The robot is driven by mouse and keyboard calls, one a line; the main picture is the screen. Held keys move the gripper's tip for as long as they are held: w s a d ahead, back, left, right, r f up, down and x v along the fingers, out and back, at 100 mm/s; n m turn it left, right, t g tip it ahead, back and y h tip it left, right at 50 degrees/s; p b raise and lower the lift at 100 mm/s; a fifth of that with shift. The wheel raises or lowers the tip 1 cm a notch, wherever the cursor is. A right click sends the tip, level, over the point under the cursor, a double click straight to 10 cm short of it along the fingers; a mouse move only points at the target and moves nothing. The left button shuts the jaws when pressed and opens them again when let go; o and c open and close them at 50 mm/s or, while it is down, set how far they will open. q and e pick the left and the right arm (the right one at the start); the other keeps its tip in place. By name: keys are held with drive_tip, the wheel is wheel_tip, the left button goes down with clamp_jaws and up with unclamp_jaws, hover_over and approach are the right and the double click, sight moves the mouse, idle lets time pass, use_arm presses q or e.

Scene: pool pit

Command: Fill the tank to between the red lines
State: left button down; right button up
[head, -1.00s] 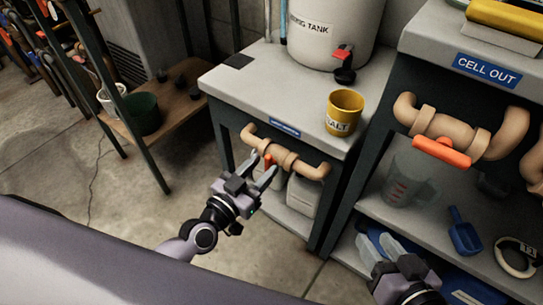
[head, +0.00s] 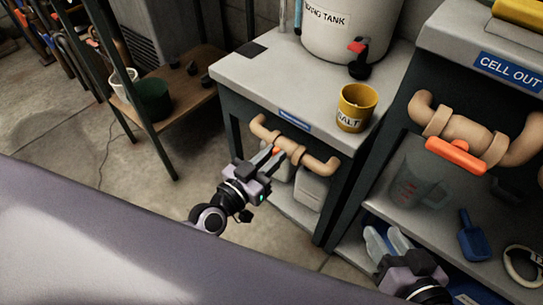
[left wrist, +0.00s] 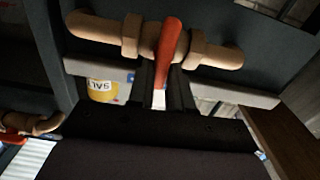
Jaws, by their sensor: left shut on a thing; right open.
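The white tank (head: 345,35), its label partly cut off but ending in "TANK", stands on the grey bench. A black tap with a red handle (head: 357,47) is at its lower front. No red lines show on its visible part. Below the bench top runs a tan pipe (head: 318,165) with an orange-red valve handle (left wrist: 173,35). My left gripper (head: 270,157) is shut on this handle; the left wrist view shows the handle's lower end between the fingers (left wrist: 160,88). My right gripper (head: 386,242) is open at the lower right, its fingers apart in front of the lower shelf.
A yellow salt cup (head: 356,107) stands near the bench's front edge. At right, a "CELL OUT" counter has a pipe with an orange handle (head: 456,155). A clear measuring jug (head: 418,185) and blue scoop (head: 473,237) are on its shelf. White jugs (head: 310,190) stand under the bench.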

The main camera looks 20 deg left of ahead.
use_arm(q)
drive_tip(key=shift+w+a+f+n, duration=0.1)
drive_tip(key=shift+a+n, duration=0.1)
drive_tip(key=shift+n, duration=1.1)
use_arm(e)
drive_tip(key=shift+d+r, duration=0.1)
use_arm(q)
drive_tip(key=c, duration=1.1)
unclamp_jaws()
drive_tip(key=p+v, duration=0.1)
drive_tip(key=v, duration=0.6)
drive_tip(key=shift+p, duration=0.3)
use_arm(e)
drive_tip(key=shift+s+d+h, duration=0.2)
drive_tip(key=shift+d+h, duration=0.2)
drive_tip(key=shift+d, duration=0.25)
